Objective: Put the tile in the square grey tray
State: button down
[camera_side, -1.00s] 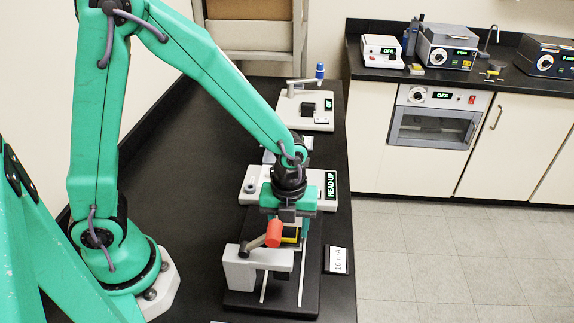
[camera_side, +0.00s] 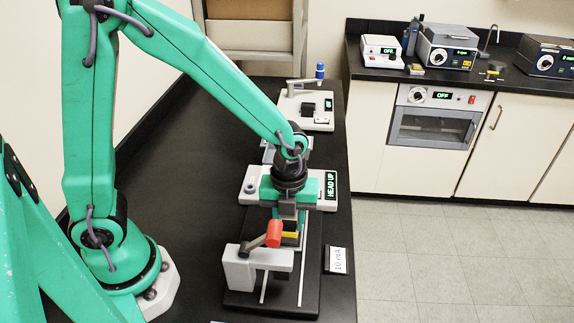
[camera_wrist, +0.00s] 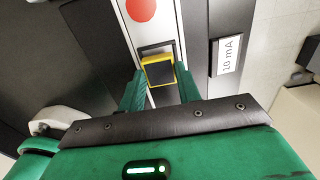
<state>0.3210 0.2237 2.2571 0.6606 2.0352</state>
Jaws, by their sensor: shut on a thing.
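A small yellow-edged piece with a dark top face (camera_wrist: 159,71), which looks like the tile, sits between the green fingers of my gripper (camera_wrist: 160,76) in the wrist view. My gripper is shut on it. In the side view my gripper (camera_side: 290,222) points down over the black base plate, and the yellow of the tile (camera_side: 291,240) shows below it. A dark grey square frame (camera_wrist: 157,48) lies just beyond the tile in the wrist view; I cannot tell whether it is the square grey tray. Whether the tile touches anything below is hidden.
A grey stand with a red-tipped lever (camera_side: 273,234) is close in front of my gripper. A device reading HEAD UP (camera_side: 330,186) is right behind it. A "10 mA" card (camera_side: 338,260) lies to the right. The black bench (camera_side: 200,190) is clear on the left.

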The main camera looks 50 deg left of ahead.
aim_at(290, 225)
jog(key=shift+r, duration=2)
jog(key=shift+w, duration=0.15)
jog(key=w+a+r+n, duration=0.2)
jog(key=w+a+n, duration=0.7)
jog(key=w+a, duration=0.55)
jog(key=w+a+f, duration=0.1)
jog(key=a+f, duration=0.1)
jog(key=a, duration=0.1)
jog(key=w+a+f, duration=0.1)
jog(key=a+f, duration=0.1)
jog(key=a, duration=0.2)
jog(key=w+a+f, duration=0.1)
jog(key=a+f, duration=0.1)
jog(key=a, duration=0.2)
jog(key=shift+w+f, duration=0.35)
jog(key=shift+f, duration=0.1)
jog(key=shift+f, duration=1.95)
jog(key=shift+f, duration=0.1)
